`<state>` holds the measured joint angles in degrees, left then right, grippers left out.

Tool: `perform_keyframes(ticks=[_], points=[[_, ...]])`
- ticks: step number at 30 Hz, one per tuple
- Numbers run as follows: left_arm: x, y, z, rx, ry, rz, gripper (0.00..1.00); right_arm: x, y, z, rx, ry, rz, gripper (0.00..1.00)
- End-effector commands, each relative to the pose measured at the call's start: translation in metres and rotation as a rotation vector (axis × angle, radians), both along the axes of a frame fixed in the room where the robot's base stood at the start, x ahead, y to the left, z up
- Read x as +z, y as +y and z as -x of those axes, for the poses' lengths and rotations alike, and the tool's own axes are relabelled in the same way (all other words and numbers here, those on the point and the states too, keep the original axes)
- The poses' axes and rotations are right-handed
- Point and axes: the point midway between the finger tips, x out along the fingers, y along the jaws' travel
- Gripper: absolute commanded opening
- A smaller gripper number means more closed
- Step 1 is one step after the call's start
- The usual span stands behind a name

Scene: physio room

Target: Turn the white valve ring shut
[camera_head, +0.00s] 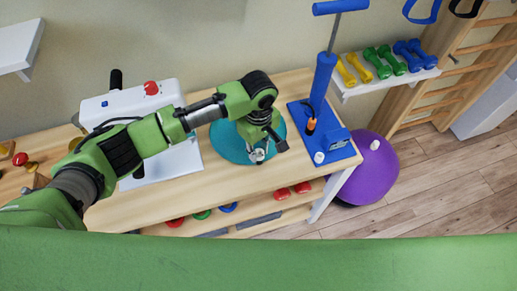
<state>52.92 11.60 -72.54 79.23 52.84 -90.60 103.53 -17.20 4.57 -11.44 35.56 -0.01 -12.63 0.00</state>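A round teal cushion (229,148) lies on the wooden table beside the blue pump. A small whitish piece (258,154) shows at its right part, right under my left gripper; it may be the white valve ring, but it is small and partly covered. My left gripper (261,152) points down over the right part of the cushion. Its fingers are at or very close to the whitish piece. I cannot tell whether they are closed on it. My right gripper is not in view.
A blue pump (322,85) with a white knob (319,157) on its base stands right of the cushion. A white box (128,106) with a red knob stands at left. Dumbbells (385,62) lie on a wall shelf. A purple ball (366,178) is on the floor.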

Motion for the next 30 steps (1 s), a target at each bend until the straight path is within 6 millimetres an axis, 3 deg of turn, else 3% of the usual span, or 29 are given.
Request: perform_keyframes(ticks=[14,30], points=[[0.002,0.000,0.001,-0.069,0.004,0.000,0.01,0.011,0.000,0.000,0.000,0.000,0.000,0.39],[0.002,-0.001,0.002,-0.470,0.006,-0.001,0.01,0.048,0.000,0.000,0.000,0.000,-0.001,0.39]])
